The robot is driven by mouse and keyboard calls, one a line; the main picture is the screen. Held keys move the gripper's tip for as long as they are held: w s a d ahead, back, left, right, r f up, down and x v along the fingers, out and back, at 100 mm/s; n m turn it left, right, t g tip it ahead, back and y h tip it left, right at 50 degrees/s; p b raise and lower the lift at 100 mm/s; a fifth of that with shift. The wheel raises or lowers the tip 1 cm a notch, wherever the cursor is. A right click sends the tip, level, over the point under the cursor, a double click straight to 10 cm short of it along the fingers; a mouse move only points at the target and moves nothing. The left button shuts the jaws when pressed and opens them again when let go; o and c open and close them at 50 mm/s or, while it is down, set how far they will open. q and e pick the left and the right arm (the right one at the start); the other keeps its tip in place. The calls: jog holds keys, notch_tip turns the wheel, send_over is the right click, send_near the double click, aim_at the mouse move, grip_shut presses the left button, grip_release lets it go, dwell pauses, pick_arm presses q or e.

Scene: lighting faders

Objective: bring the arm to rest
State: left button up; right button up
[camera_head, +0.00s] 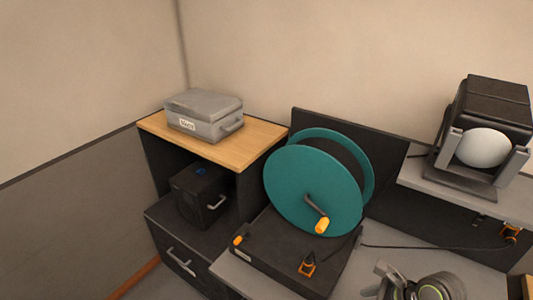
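At the bottom edge, right of centre, a grey and black jointed part with a green ring comes into view. It looks like the end of my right arm, with my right gripper (384,279) at its left side. The picture edge cuts it off, and I cannot tell whether its fingers are open or shut. I see nothing held in it. It shows in front of a grey worktop (400,245). My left gripper is not in view.
A teal cable reel (300,185) with a yellow-handled crank stands on a dark case (285,250). A grey labelled box (205,112) sits on a wooden-topped cabinet (255,147). A black lamp (490,105) with a white globe stands on the right shelf. A cable crosses the worktop.

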jog(key=s+d+f+n+h, duration=0.1)
jog(key=s+d+n+h, duration=0.25)
jog(key=s+n, duration=0.65)
jog(key=s+d+f+n+h, duration=0.2)
jog(key=s+d+n+h, duration=0.3)
jog(key=n, duration=0.8)
notch_tip(320, 180, down, 32)
jog(key=s+f+g+y+b, duration=0.1)
jog(key=s+y+b, duration=0.1)
jog(key=b, duration=0.5)
pick_arm(q)
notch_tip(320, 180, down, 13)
jog(key=b, duration=0.6)
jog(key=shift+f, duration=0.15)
pick_arm(e)
jog(key=s+f, duration=0.7)
jog(key=f, duration=0.3)
jog(key=s+f+g, duration=0.1)
jog(key=s+f, duration=0.6)
jog(key=f, duration=0.3)
jog(key=shift+s+a+f+n+g, duration=0.2)
jog(key=shift+f+n+g, duration=0.1)
jog(key=shift+f, duration=0.05)
